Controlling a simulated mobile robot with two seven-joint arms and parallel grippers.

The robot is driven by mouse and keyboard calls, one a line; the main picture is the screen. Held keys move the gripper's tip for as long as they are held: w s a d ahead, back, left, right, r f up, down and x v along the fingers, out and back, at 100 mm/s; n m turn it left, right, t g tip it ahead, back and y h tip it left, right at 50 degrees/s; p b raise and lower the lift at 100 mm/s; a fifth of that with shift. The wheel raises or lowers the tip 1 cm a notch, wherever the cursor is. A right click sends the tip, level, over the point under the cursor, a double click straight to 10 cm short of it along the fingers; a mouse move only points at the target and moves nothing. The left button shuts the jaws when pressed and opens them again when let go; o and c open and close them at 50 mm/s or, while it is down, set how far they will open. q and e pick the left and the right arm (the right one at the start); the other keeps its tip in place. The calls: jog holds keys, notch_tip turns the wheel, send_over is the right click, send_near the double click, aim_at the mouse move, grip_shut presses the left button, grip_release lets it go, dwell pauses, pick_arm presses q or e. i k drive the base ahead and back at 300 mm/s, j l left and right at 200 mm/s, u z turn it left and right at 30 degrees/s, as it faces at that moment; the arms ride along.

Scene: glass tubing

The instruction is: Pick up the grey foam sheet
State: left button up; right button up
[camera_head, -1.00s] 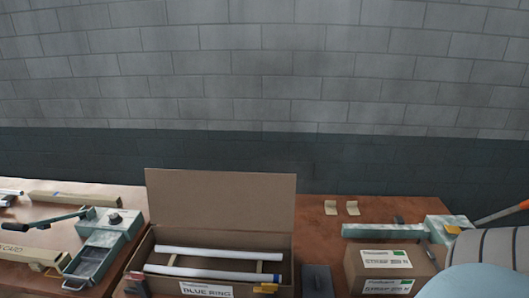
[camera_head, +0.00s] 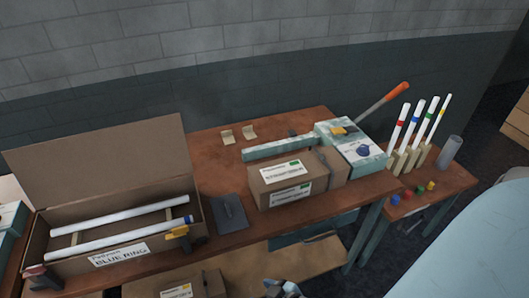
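The grey foam sheet appears to be the dark grey flat piece (camera_head: 230,214) lying on the brown bench, between the long open carton and the closed boxes. A small dark raised piece shows on it. A small grey and dark part (camera_head: 283,288) juts in at the bottom edge, apart from the sheet; it may be the tip of my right gripper, but its fingers cannot be made out. A large pale blue part of my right arm fills the lower right. My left gripper is out of view.
Left of the sheet stands an open carton (camera_head: 118,255) with white tubes. A side table (camera_head: 440,187) holds several upright tubes. Bench behind the sheet is mostly clear.

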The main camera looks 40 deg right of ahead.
aim_at(230, 216)
jog(key=z, duration=0.8)
